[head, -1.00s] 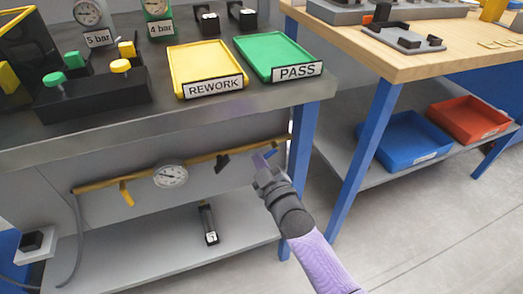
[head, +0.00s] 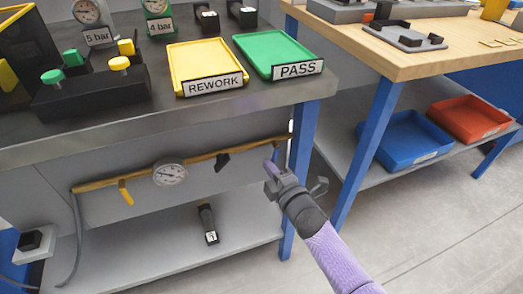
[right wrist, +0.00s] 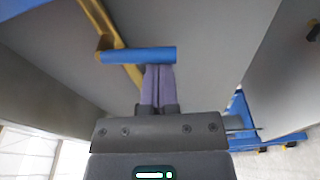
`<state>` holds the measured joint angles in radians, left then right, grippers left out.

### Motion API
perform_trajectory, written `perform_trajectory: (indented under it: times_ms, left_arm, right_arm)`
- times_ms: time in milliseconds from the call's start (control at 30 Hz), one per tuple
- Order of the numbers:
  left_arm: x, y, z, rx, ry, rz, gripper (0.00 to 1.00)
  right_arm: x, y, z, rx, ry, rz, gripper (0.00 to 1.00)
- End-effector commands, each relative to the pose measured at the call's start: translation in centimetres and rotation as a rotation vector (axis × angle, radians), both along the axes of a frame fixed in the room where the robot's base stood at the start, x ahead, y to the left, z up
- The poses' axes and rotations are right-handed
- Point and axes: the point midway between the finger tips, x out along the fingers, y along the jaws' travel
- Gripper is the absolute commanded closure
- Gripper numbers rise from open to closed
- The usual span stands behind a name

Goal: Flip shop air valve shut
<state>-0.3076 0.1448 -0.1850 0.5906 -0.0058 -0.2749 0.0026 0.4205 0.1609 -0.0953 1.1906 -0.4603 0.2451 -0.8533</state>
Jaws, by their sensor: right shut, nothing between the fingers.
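The yellow air pipe (head: 95,185) runs below the bench top in the head view, with a round gauge (head: 170,174), a yellow lever (head: 126,193) and a black lever (head: 222,162). In the right wrist view a blue valve handle (right wrist: 138,55) lies crosswise to the yellow pipe (right wrist: 101,18). My right gripper (head: 268,166) is near the pipe's right end, shut and empty. Its fingertips (right wrist: 159,68) are right at the handle's lower edge in the right wrist view; I cannot tell whether they touch. The gripper partly hides the handle in the head view. My left gripper is out of view.
A blue bench leg (head: 300,150) stands close to my right gripper. The lower shelf (head: 150,250) carries a black labelled object (head: 208,224). Yellow and green trays (head: 205,62) sit on the bench top. A second bench with blue and red bins (head: 405,145) stands to the right.

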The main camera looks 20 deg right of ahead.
Motion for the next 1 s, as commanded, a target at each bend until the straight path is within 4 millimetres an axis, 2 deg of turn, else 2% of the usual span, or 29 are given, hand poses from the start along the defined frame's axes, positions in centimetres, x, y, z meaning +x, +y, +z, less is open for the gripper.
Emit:
perform_trajectory:
  times_ms: [433,1000]
  left_arm:
    - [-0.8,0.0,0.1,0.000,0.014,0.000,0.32]
    - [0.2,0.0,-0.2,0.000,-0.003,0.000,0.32]
  right_arm:
    - [0.0,-0.6,-0.2,-0.135,-0.006,0.000,1.00]
    - [0.1,-0.6,-0.2,-0.142,-0.006,0.000,1.00]
